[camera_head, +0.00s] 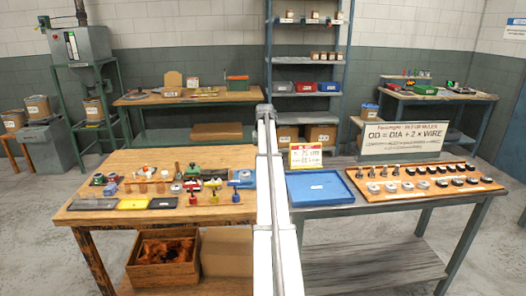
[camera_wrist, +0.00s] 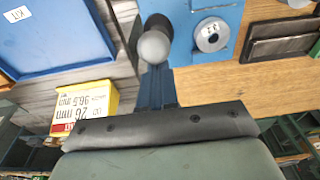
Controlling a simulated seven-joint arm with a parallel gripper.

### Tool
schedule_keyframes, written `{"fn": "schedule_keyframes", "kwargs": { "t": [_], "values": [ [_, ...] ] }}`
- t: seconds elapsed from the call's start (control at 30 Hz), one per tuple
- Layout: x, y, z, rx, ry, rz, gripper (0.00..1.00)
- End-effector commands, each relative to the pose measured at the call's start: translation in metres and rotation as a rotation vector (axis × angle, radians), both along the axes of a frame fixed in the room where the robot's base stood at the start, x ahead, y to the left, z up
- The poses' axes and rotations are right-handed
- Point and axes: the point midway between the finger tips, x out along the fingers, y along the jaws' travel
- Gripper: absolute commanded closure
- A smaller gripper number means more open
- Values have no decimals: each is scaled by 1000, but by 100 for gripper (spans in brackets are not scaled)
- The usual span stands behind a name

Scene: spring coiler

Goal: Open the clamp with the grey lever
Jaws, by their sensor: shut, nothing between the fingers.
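In the wrist view, a grey ball-ended lever (camera_wrist: 153,46) stands at a blue plate (camera_wrist: 188,14). Its dark stem runs up from the ball towards the top of the picture. My gripper (camera_wrist: 157,72) is shut and empty, its narrow dark fingers reaching towards the ball. Their tips overlap the ball's lower edge in the picture; I cannot tell if they touch it. The clamp's jaws cannot be made out. In the head view my white arm hides part of the benches, and neither the gripper nor the grey lever can be made out there.
A round metal disc (camera_wrist: 211,36) sits on the blue plate, with a dark block (camera_wrist: 283,42) beyond it. A blue tray (camera_head: 320,188) and yellow-edged sign (camera_head: 305,155) are close by.

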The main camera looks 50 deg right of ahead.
Motion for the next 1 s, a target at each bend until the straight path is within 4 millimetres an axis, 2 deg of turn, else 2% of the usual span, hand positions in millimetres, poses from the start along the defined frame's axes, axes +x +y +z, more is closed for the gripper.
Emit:
{"fn": "schedule_keyframes", "kwargs": {
  "t": [0.37, 0.8, 1.0],
  "values": [
    [-1, 1, -1, 0, 0, 0, 100],
    [7, -7, 0, 0, 0, 0, 100],
    [8, -8, 7, -1, -1, 0, 100]
  ]
}}
